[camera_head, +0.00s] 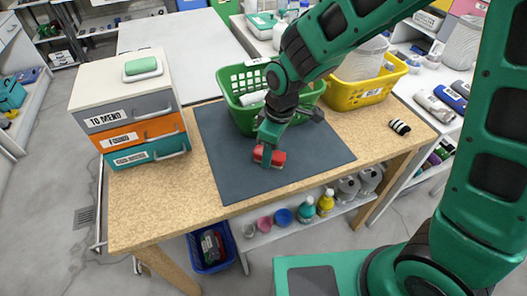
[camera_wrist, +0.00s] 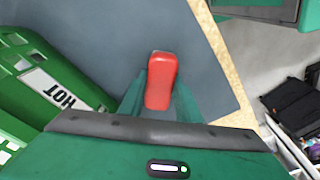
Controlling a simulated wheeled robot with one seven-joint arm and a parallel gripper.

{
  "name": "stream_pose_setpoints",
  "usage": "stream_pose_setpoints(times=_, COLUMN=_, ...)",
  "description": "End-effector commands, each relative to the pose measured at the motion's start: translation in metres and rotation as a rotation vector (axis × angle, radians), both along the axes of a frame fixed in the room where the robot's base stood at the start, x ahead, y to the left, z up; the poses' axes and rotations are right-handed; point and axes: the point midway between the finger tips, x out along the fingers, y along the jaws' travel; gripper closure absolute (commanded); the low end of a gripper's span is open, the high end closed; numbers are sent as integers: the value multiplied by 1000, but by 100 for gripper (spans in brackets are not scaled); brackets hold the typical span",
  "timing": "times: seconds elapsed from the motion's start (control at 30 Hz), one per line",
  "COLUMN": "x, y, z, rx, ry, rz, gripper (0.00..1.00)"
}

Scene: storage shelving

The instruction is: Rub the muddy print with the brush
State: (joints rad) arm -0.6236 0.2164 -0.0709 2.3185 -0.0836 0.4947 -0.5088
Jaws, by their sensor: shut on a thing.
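The brush has a red back and shows in the head view (camera_head: 275,157) and in the wrist view (camera_wrist: 162,78). My gripper (camera_head: 267,148) is shut on the brush, with a green finger on each side of it. It holds the brush over the front middle part of the dark grey mat (camera_head: 225,165). I cannot tell whether the brush touches the mat. I cannot make out a muddy print on the mat in either view; the brush, gripper and arm hide part of the surface.
A green basket (camera_head: 233,80) labelled HOT stands on the back of the mat, close to my gripper. A yellow basket (camera_head: 372,92) is at the back right. A drawer unit (camera_head: 133,131) stands left of the mat. A striped roll (camera_head: 399,127) lies at the right. The mat's front left is clear.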

Motion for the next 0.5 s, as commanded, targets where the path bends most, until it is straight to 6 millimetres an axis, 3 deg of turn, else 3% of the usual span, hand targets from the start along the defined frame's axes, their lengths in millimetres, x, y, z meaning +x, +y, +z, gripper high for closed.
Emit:
stream_pose_setpoints(times=0.17, x=0, y=-4, z=4, rx=1, ry=-3, rz=8, gripper=100)
stream_pose_setpoints(times=0.27, x=0, y=-2, z=27, rx=3, ry=-7, rz=11, gripper=100)
stream_pose_setpoints(times=0.5, x=-2, y=0, z=46, rx=1, ry=-3, rz=15, gripper=100)
